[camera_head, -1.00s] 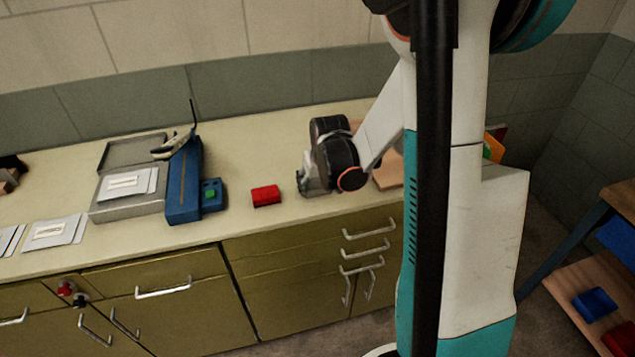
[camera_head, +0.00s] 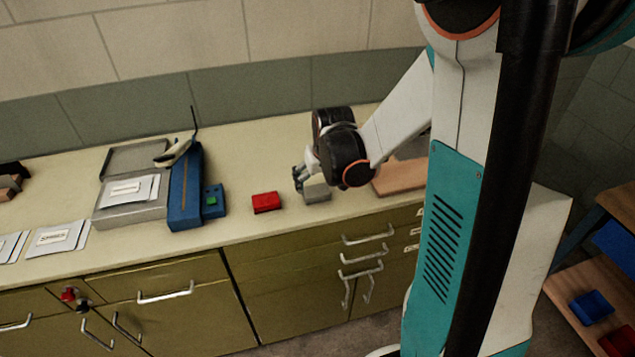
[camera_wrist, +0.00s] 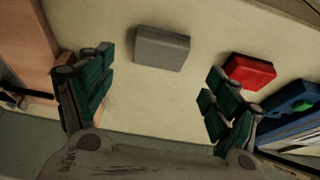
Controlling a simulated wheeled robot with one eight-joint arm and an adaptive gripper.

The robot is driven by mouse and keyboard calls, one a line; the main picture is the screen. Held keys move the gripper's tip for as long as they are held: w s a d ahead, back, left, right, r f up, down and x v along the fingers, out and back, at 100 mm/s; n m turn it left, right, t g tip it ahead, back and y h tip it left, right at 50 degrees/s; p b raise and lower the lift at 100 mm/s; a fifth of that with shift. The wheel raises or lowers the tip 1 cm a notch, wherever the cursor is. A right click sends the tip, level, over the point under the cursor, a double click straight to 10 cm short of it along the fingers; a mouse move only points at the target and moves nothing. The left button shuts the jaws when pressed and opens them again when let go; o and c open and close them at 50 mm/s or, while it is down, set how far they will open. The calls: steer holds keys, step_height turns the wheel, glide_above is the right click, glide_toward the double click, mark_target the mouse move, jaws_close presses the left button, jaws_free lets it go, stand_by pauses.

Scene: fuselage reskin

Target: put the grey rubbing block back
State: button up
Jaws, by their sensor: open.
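The grey rubbing block (camera_head: 317,192) lies on the counter, just right of the red block, in the head view. In the wrist view the grey block (camera_wrist: 162,48) lies flat ahead of the fingertips, between their lines and apart from both. My gripper (camera_head: 303,178) is just above the counter beside the grey block. Its green-padded fingers (camera_wrist: 158,82) are spread wide in the wrist view with nothing between them.
A red block (camera_head: 266,202) sits left of the grey one. A blue sealer-like device (camera_head: 185,190) and a grey open case (camera_head: 130,213) stand further left. A wooden board (camera_head: 400,178) lies to the right. The counter's front edge is close to the blocks.

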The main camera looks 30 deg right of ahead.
steer(key=p+v, duration=0.1)
steer(key=v, duration=0.5)
steer(key=shift+a, duration=0.1)
stand_by(0.4)
steer(key=a+r+n+t+h+b, duration=0.1)
steer(key=a+r+t, duration=0.2)
steer(key=a+r, duration=0.45)
steer(key=s+a+n+y, duration=0.1)
steer(key=s+a, duration=0.2)
steer(key=s, duration=0.4)
steer(key=s+a+r+n+y+b, duration=0.1)
steer(key=s+a, duration=0.3)
steer(key=s, duration=0.4)
steer(key=shift+s, duration=0.2)
steer(key=shift+a, duration=0.1)
